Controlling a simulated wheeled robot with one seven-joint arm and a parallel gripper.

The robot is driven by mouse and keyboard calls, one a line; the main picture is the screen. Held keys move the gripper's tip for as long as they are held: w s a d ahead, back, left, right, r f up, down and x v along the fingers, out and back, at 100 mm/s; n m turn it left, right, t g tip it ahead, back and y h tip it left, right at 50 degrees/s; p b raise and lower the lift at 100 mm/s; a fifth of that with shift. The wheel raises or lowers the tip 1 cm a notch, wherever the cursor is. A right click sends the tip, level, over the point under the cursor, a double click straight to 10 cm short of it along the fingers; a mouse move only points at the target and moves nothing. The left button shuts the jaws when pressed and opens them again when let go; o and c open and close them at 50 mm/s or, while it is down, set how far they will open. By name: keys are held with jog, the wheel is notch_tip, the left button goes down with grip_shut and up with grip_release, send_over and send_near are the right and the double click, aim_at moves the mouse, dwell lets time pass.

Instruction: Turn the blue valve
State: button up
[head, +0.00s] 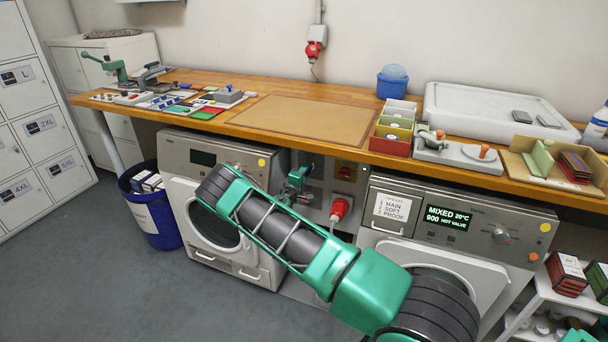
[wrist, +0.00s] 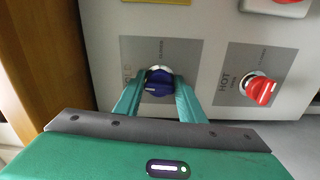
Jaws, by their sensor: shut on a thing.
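The blue valve (wrist: 158,84) is a dark blue knob on a grey label plate in the wrist view. My gripper (wrist: 160,95) has its two green fingers on either side of the knob and is shut on it. The red valve (wrist: 262,90), on a plate marked HOT, sits to the right of it, apart from my fingers. In the head view my gripper (head: 292,190) reaches in between the two washing machines under the worktop. The blue valve is hidden there behind my arm and gripper.
The wooden worktop (head: 345,95) overhangs the valve panel (wrist: 205,20). The left machine (head: 180,150) and right machine (head: 480,225) flank the gap. A red plug (head: 341,207) with a cable hangs right of my gripper. A blue bin (head: 160,220) stands at the left.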

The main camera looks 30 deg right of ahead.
jog(key=shift+w+a+f+n, duration=0.15)
jog(key=shift+a+n, duration=0.1)
jog(key=shift+n, duration=0.45)
jog(key=o, duration=1)
jog(key=shift+o, duration=0.2)
jog(key=shift+d, duration=0.1)
jog(key=v, duration=1)
jog(key=shift+s+a, duration=0.3)
